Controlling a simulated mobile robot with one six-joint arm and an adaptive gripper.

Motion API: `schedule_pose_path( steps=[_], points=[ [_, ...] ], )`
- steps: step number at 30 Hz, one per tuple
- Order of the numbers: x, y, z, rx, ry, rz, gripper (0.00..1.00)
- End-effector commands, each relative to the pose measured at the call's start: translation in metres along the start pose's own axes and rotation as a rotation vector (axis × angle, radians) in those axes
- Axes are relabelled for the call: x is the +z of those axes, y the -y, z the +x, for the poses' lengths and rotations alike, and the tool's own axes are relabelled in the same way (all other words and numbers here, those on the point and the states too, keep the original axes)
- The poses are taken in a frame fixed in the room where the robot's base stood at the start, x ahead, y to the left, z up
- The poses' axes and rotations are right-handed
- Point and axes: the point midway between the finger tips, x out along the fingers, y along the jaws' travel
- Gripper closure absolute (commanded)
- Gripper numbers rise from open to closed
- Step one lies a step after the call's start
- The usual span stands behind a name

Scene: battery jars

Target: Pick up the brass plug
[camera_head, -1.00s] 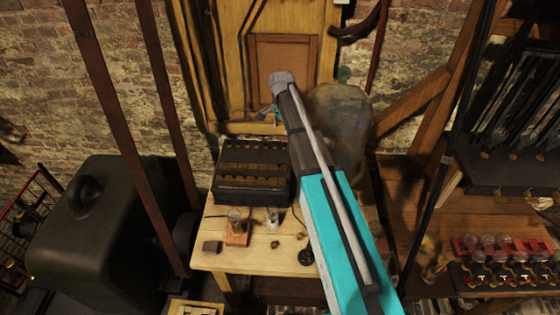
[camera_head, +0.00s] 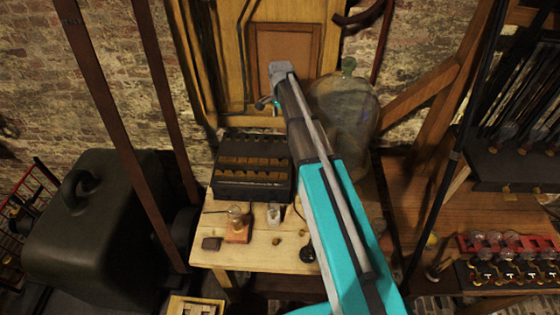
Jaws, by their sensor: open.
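A small brass-coloured piece (camera_head: 276,241) lies on the light wooden table (camera_head: 255,258), near its front. It may be the brass plug, but it is too small to tell for sure. Another tiny piece (camera_head: 302,233) lies to its right, close to my arm. My gripper (camera_head: 264,104) is small in the picture, at the far end of my raised arm, in front of the wooden panel. It is open, with nothing visible in it, well above and behind the small pieces. My arm hides the table's right part.
A dark slotted box (camera_head: 253,185) stands at the table's back. A small bulb on a wooden base (camera_head: 238,226), a little glass jar (camera_head: 274,215), a dark block (camera_head: 211,244) and a round black item (camera_head: 307,254) surround the pieces. A large glass jar (camera_head: 345,115) stands behind my arm.

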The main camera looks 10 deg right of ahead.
Motion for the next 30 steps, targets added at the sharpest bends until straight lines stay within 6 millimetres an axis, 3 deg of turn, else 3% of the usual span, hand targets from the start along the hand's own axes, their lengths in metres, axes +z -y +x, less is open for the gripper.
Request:
schedule_pose_path(
  steps=[18,30],
  points=[
    [-0.002,-0.001,0.077,0.000,0.000,0.003,0.33],
    [-0.002,-0.001,0.083,0.000,0.000,0.003,0.33]
  ],
)
